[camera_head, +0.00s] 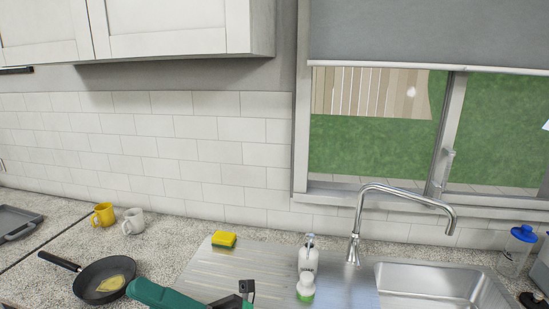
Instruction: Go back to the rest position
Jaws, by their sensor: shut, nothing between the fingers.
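My arm shows at the bottom middle as a green link. My gripper (246,289), dark and small, is at its right end in front of the steel drainboard, partly cut off by the lower edge of the picture. It is shut with nothing in it. It stands left of a white soap bottle and apart from it.
The drainboard (200,272) holds a yellow-green sponge (224,239), a soap bottle (307,258) and a smaller green-white bottle (306,287). A tap (357,230) rises by the sink (430,275). A pan (104,279), yellow mug (103,214) and white mug (133,221) stand left.

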